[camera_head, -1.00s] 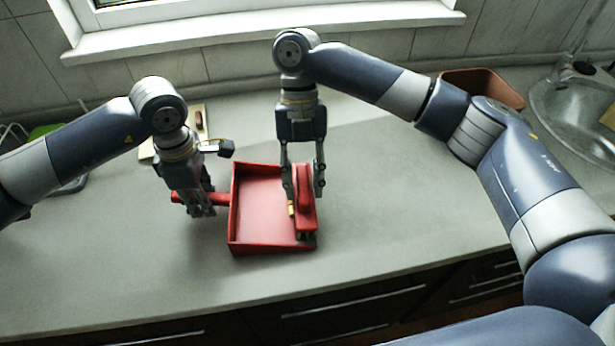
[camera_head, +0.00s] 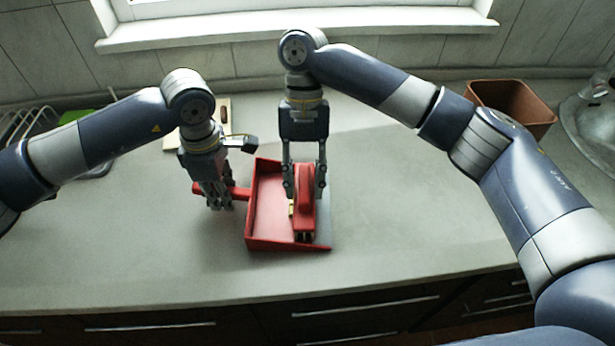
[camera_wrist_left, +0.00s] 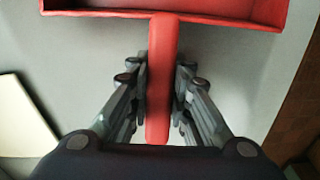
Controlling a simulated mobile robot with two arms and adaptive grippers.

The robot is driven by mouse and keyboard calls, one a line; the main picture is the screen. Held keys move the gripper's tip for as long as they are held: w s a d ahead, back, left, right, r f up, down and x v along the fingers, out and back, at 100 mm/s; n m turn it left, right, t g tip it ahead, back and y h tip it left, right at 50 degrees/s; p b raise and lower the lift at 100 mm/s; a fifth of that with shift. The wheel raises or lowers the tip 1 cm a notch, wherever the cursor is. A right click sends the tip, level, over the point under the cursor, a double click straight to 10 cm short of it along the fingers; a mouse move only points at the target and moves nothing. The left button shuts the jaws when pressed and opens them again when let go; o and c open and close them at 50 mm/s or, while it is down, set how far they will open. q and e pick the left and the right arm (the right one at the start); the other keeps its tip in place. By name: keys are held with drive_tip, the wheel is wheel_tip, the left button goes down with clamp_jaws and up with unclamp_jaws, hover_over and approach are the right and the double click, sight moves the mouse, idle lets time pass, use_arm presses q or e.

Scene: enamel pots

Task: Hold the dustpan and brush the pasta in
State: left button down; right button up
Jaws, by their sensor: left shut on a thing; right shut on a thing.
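The red dustpan (camera_head: 268,205) lies on the counter, its open side to the right. My left gripper (camera_head: 217,198) is shut on its handle; the left wrist view shows the red handle (camera_wrist_left: 160,65) between the fingers and the pan's back wall (camera_wrist_left: 220,16) beyond. My right gripper (camera_head: 305,185) points down, shut on the red brush (camera_head: 305,218), which is over the right part of the pan. A small yellow bit (camera_head: 291,208) shows at the brush's left side; I cannot tell whether it is pasta or bristles. No other pasta is visible.
A brown bin (camera_head: 512,108) and a sink (camera_head: 592,122) are at the back right. A pale board (camera_head: 222,130) lies behind my left gripper, with a dish rack (camera_head: 25,125) at the far left. The counter right of the dustpan is clear.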

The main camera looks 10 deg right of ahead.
drive_tip(key=shift+w+a, duration=0.1)
drive_tip(key=shift+a, duration=0.85)
drive_tip(key=shift+r, duration=0.1)
drive_tip(key=shift+d+r, duration=0.3)
drive_tip(key=shift+r, duration=0.55)
drive_tip(key=shift+d+r, duration=0.35)
drive_tip(key=shift+r, duration=0.5)
drive_tip(key=shift+d+r, duration=0.3)
drive_tip(key=shift+r, duration=0.55)
use_arm(q)
drive_tip(key=c, duration=1.4)
unclamp_jaws()
drive_tip(key=shift+r, duration=0.1)
